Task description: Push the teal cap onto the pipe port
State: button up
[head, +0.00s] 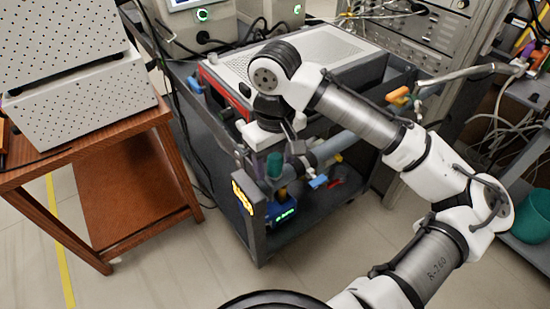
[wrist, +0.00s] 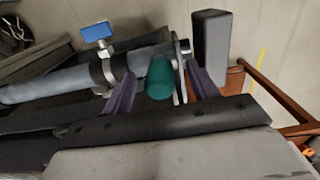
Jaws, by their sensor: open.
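The teal cap (head: 274,165) is a short cylinder below my gripper (head: 272,148) in the head view. In the wrist view the teal cap (wrist: 159,80) lies between the two purple fingers of my gripper (wrist: 161,76). The fingers stand apart, with a visible gap on each side of the cap. The grey pipe (wrist: 45,84) runs in from the left behind the cap and ends near a metal flange (wrist: 180,65). The cap hides the port, so I cannot tell how far on it is.
A blue valve handle (wrist: 97,32) and a clamp sit on the pipe, left of the cap. A dark post (wrist: 211,45) stands just right of the flange. The dark cart (head: 225,140) holds an instrument on top. A wooden table (head: 110,180) stands at left.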

aim_at(275, 157)
notch_tip(275, 157, up, 14)
jog(key=p, duration=0.1)
dwell(0.5)
jog(key=shift+s+f, duration=0.1)
jog(key=shift+f, duration=0.05)
